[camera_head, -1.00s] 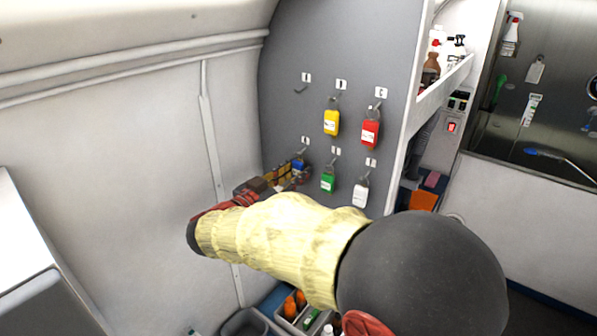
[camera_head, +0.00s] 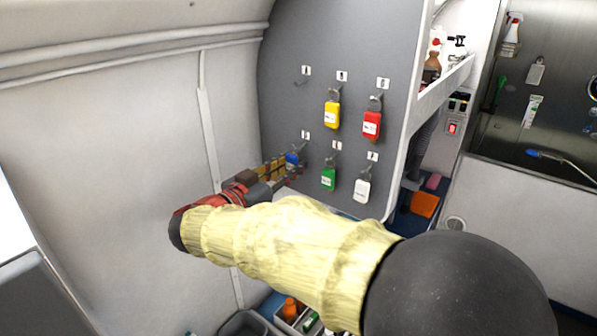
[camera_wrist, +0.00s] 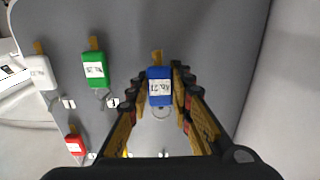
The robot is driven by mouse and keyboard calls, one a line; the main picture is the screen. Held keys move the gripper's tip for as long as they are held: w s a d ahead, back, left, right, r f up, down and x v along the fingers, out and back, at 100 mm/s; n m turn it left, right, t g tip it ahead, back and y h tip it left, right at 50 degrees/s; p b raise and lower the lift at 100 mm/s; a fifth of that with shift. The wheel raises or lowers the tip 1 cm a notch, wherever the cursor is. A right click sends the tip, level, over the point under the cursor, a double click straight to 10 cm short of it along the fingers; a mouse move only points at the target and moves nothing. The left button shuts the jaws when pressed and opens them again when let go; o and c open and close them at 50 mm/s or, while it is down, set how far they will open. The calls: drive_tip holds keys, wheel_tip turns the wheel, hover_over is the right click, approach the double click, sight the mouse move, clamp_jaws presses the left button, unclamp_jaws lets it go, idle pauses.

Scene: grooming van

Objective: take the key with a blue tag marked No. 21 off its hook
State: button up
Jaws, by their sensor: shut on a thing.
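The key with the blue tag shows as a blue tag (camera_head: 292,160) at the lower left of the grey key board (camera_head: 345,62), just beside its hook (camera_head: 303,147). In the wrist view the blue tag (camera_wrist: 160,75) has a white label that reads No. 21 upside down, with a metal ring below it. My gripper (camera_head: 284,168) has its fingers on both sides of this tag and is shut on it; the fingers also show in the wrist view (camera_wrist: 160,92). I cannot tell whether the ring is still around the hook.
A green tag (camera_head: 328,179) and a white tag (camera_head: 362,190) hang to the right in the same row. A yellow tag (camera_head: 332,115) and a red tag (camera_head: 371,124) hang above. The upper left hook (camera_head: 300,82) is empty. The pale wall (camera_head: 110,140) is left of the board.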

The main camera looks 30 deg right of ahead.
sight(290, 167)
drive_tip(key=shift+b+v, duration=1.7)
drive_tip(key=shift+v, duration=0.65)
